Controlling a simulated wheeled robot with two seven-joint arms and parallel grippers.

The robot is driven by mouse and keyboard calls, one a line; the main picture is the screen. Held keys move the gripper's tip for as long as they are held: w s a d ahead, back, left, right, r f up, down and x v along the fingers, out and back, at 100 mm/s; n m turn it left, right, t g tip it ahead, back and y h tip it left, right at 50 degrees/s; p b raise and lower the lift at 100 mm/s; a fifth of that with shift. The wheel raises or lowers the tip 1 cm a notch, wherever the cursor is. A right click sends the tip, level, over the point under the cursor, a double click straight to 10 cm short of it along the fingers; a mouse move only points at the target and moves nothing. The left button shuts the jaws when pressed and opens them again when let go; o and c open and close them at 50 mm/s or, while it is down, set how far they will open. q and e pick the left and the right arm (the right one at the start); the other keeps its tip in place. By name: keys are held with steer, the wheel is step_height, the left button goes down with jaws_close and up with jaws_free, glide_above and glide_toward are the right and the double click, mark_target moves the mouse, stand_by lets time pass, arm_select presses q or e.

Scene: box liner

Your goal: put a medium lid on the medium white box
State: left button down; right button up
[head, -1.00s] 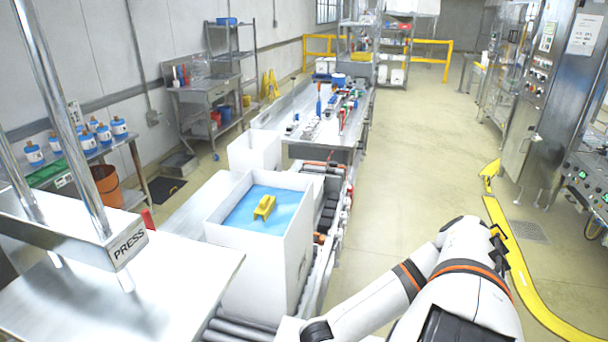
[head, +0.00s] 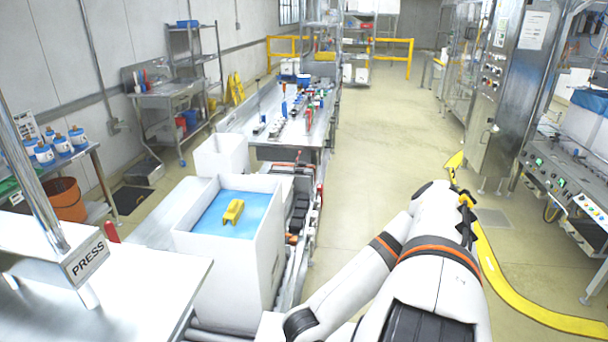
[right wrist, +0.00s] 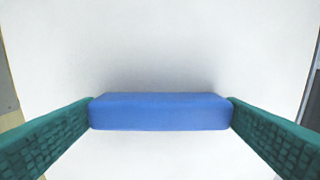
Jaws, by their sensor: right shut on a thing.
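In the head view, a tall open white box (head: 250,275) stands on the roller conveyor, with a blue liner (head: 208,212) inside and a yellow object (head: 233,212) on it. A smaller open white box (head: 221,155) stands behind it. I cannot tell which is the medium one. In the right wrist view, my right gripper (right wrist: 160,112) has its teal fingers shut on the ends of a blue bar handle (right wrist: 160,111). A broad white surface (right wrist: 160,50), apparently a lid, lies right behind the handle. My right gripper is hidden in the head view. My left gripper is not in view.
A steel table with a PRESS sign (head: 88,262) stands at the left, close to the tall box. A workbench (head: 322,125) with small parts is beyond the boxes. A control console (head: 570,190) stands at the right. The floor (head: 390,120) between is clear.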

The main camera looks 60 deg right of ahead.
step_height(320, 180, up, 10)
stand_by(0.7)
